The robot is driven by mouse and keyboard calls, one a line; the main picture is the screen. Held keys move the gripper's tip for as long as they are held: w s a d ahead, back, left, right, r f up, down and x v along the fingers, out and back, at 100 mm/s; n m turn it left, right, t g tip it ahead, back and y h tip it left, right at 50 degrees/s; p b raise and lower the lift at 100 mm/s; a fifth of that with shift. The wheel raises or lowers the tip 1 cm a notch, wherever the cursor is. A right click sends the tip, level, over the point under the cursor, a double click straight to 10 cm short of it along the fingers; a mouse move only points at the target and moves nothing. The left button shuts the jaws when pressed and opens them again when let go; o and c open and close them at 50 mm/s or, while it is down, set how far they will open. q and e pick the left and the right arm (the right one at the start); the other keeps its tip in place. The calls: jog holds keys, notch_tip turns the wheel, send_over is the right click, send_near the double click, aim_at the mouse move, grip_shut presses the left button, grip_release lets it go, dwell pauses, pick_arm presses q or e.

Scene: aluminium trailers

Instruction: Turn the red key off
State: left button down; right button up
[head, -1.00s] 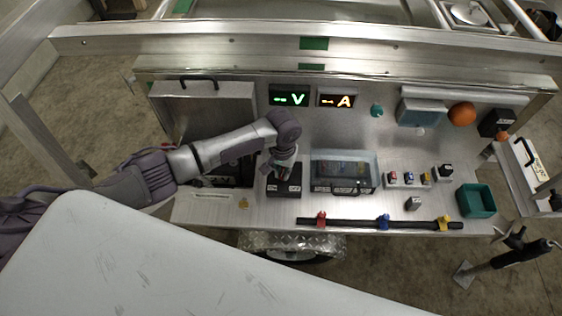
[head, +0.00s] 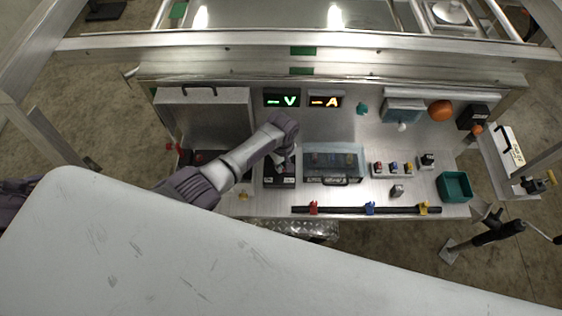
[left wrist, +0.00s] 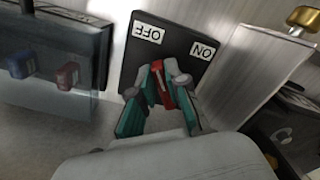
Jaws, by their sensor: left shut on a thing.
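The red key (left wrist: 162,85) sits on a black switch box (left wrist: 181,53) with a white OFF label (left wrist: 148,32) and a white ON label (left wrist: 204,50). My left gripper (left wrist: 160,88) is shut on the key, with a teal finger on each side of it. The key's upper end points toward the gap between the labels; its exact setting is unclear. In the head view my left gripper (head: 281,161) reaches down over the box (head: 270,180) and hides the key. My right gripper is not in view.
A clear-lidded case (head: 334,160) stands just right of the box. An open compartment with a raised metal lid (head: 205,118) is to the left. A black bar with coloured clamps (head: 340,210) runs along the front edge. A green bin (head: 454,186) stands at the right.

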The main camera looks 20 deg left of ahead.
aim_at(283, 166)
pick_arm(q)
jog(key=shift+w+r+n+p, duration=0.1)
jog(key=shift+n+p, duration=0.1)
jog(key=shift+n, duration=0.3)
jog(key=shift+w+n+p, duration=0.1)
jog(key=shift+n+p, duration=0.05)
jog(key=shift+n, duration=0.35)
jog(key=c, duration=1.2)
grip_release()
jog(key=shift+o, duration=0.2)
notch_tip(283, 166, up, 12)
jog(key=shift+s, duration=0.1)
